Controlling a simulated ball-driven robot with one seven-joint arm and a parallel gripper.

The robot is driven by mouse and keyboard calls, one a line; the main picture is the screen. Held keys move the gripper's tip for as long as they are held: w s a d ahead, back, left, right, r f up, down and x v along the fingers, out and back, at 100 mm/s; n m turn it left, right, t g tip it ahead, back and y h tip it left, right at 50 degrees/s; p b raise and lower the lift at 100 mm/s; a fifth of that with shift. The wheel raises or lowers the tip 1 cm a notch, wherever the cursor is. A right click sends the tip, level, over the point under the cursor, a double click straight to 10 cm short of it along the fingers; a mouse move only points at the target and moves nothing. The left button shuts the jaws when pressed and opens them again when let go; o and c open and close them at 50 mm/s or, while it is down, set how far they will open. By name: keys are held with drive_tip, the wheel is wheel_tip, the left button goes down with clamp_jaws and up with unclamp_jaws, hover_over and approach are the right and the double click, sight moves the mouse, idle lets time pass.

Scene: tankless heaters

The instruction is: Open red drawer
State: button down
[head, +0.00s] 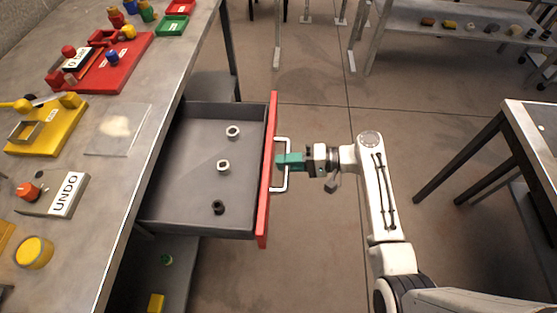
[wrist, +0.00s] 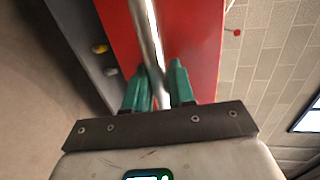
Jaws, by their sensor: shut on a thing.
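The red drawer front (head: 268,205) stands well out from the workbench in the head view, and its grey tray (head: 180,210) is exposed. Two pale nuts and a dark nut (head: 218,207) lie inside. My gripper (head: 284,161) is at the metal handle (head: 284,188) on the drawer's outer face, shut on its bar. In the wrist view the green fingertips (wrist: 160,85) sit on either side of the handle bar (wrist: 150,35), with the red front (wrist: 195,50) behind it. The exact finger contact is partly hidden.
The workbench top (head: 140,175) at left carries a red board (head: 130,60), a yellow block (head: 45,135) and an UNDO block (head: 66,195). Another table (head: 530,150) stands at right. Open floor (head: 330,250) lies between.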

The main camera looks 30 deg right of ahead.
drive_tip(key=shift+s+d, duration=0.4)
drive_tip(key=shift+d, duration=0.1)
drive_tip(key=c, duration=1.1)
unclamp_jaws()
drive_tip(key=v, duration=1)
drive_tip(key=shift+s+d+b, duration=0.15)
drive_tip(key=shift+d+b, duration=0.15)
drive_tip(key=shift+b, duration=0.15)
